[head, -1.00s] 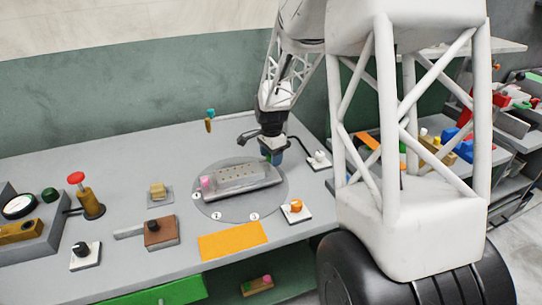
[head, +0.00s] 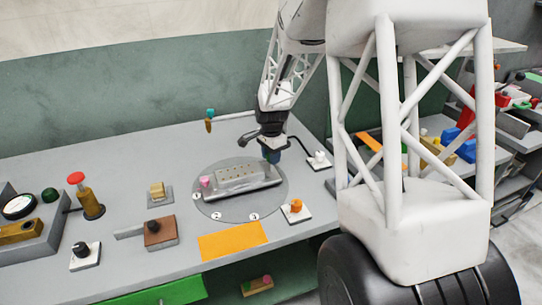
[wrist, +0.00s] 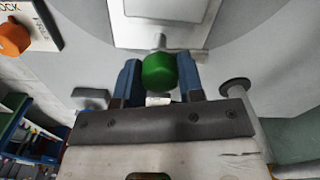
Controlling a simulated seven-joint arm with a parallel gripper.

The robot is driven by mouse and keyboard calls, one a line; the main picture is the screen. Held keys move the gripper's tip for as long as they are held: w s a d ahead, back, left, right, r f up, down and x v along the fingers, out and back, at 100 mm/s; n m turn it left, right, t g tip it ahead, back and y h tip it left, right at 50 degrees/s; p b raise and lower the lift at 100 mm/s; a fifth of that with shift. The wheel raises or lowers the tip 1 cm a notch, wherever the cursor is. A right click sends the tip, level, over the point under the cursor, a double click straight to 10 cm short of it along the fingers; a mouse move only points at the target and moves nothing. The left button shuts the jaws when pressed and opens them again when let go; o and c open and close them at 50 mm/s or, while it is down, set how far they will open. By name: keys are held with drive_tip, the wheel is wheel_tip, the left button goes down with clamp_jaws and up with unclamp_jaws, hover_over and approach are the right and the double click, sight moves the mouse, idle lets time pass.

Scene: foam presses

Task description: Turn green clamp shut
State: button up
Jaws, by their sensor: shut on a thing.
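The green clamp knob (wrist: 158,72) is a round green knob on a short metal stem at the edge of a pale metal block. In the wrist view my gripper (wrist: 159,70) has its two blue fingers on either side of the knob, shut on it. In the head view my gripper (head: 271,156) points down at the right rear end of the grey metal mould (head: 243,182), which lies on a round plate (head: 238,208). The knob is hidden by the fingers there. A pink knob (head: 205,182) is at the mould's left end.
An orange knob (head: 296,204) on a white base stands right of the round plate. An orange mat (head: 232,241) lies in front. A post with a teal top (head: 211,113) stands at the back.

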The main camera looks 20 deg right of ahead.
drive_tip(key=n, duration=0.3)
drive_tip(key=shift+n, duration=0.4)
drive_tip(key=n, duration=0.4)
drive_tip(key=shift+n, duration=0.3)
drive_tip(key=n, duration=0.4)
drive_tip(key=shift+n, duration=0.3)
drive_tip(key=n, duration=0.4)
drive_tip(key=o, duration=0.9)
drive_tip(key=shift+r, duration=3.9)
